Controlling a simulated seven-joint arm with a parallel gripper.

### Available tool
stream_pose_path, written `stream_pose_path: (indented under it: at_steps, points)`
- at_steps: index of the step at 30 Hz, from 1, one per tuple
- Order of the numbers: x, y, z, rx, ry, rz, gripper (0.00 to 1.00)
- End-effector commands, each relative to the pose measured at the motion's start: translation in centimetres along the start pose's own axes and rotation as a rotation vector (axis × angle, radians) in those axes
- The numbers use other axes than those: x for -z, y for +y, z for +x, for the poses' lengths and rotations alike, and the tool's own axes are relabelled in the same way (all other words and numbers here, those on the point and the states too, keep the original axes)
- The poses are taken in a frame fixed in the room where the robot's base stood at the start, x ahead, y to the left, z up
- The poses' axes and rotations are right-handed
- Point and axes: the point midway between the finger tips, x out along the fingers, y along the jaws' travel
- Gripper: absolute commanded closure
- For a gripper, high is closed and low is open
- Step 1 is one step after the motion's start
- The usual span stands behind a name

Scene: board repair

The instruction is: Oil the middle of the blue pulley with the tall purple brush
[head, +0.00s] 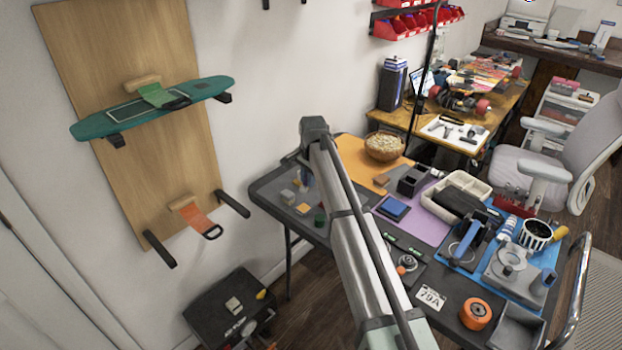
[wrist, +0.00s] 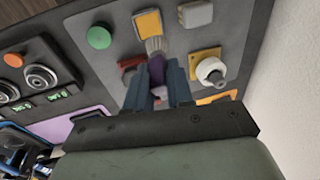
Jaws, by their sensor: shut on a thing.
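My gripper (wrist: 157,88) is shut on a brush (wrist: 156,68) with a purple handle and pale bristles. In the wrist view the bristles point away from the gripper, toward a yellow-orange square block (wrist: 148,23). Whether they touch it I cannot tell. In the head view my arm hides most of the gripper, near the table's left end. I cannot make out a blue pulley for certain in either view.
Around the brush lie a green round piece (wrist: 98,37), a grey block (wrist: 195,13), a red piece (wrist: 130,62) and a yellow plate with a white knob (wrist: 210,70). The wall is close on the right. The table's right half (head: 450,318) is crowded.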

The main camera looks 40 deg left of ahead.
Motion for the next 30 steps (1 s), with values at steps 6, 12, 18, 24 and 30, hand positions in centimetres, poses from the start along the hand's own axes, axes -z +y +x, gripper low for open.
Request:
stream_pose_path:
  at_steps: [6, 12, 18, 24, 30]
  points:
    - [-0.1, 0.2, 1.0, 0.0, 0.0, -0.001, 1.0]
    - [-0.2, 0.5, 2.6, -0.001, -0.001, -0.002, 1.0]
    - [-0.4, 0.8, 4.5, -0.001, 0.0, -0.002, 1.0]
    - [-0.5, 1.0, 5.5, 0.0, 0.0, -0.003, 1.0]
    - [-0.5, 1.0, 5.7, 0.001, 0.001, -0.003, 1.0]
